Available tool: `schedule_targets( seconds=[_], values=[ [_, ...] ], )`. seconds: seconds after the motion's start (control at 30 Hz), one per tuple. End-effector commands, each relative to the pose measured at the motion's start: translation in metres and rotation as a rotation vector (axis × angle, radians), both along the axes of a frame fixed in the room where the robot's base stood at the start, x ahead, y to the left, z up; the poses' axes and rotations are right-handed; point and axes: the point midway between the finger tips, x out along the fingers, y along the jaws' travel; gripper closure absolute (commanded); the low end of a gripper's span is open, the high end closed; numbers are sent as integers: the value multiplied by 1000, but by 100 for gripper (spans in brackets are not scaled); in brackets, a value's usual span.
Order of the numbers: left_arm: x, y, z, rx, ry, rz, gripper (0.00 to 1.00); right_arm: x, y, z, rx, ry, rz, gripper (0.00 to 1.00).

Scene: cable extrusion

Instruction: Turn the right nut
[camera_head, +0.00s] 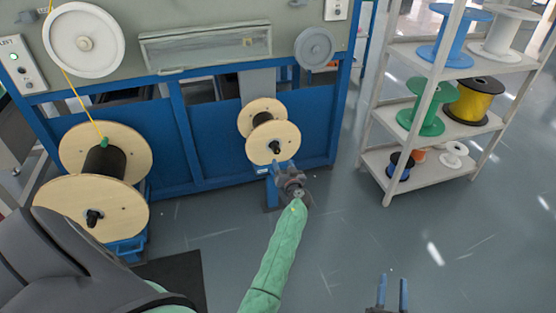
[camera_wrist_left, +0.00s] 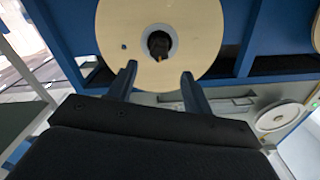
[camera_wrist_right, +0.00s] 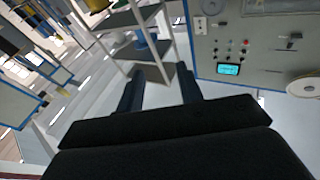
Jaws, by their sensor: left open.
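The right nut (camera_head: 276,147) is a dark knob at the centre of the small wooden spool (camera_head: 263,143). In the left wrist view the black nut (camera_wrist_left: 159,44) sits in the pale disc, with its end facing me. My left gripper (camera_head: 282,168) is just below and in front of the small spool. Its fingers (camera_wrist_left: 160,72) are open and empty, spread wider than the nut, with the nut above and between the tips in that view. I cannot tell the exact gap. My right gripper (camera_head: 393,283) is open and empty at the lower right, away from the spools; its fingers also show in the right wrist view (camera_wrist_right: 160,75).
A large wooden spool (camera_head: 92,205) with its own dark nut stands at the left. The blue machine frame (camera_head: 215,145) is behind the spools. A shelf (camera_head: 435,130) with coloured reels stands at the right. The floor between is clear.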

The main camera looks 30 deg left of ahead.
Motion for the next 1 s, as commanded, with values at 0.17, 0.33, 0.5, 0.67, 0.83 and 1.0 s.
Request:
schedule_targets(
  seconds=[0.17,0.33,0.5,0.67,0.83,1.0],
  values=[
    [12,9,1,6,-5,-5,50,-1,1,-6,1,4,1,64],
    [27,27,1,7,-3,-4,50,-1,1,-19,-9,48,5,64],
    [42,45,0,5,-4,-4,50,-2,2,-33,-18,88,7,64],
    [51,56,0,5,-3,-4,50,-3,2,-39,-23,107,8,64],
    [54,60,-1,5,-2,-4,50,-3,3,-42,-25,116,10,64],
    [54,60,-1,5,-3,-4,50,-3,3,-42,-25,117,10,64]
  ],
)
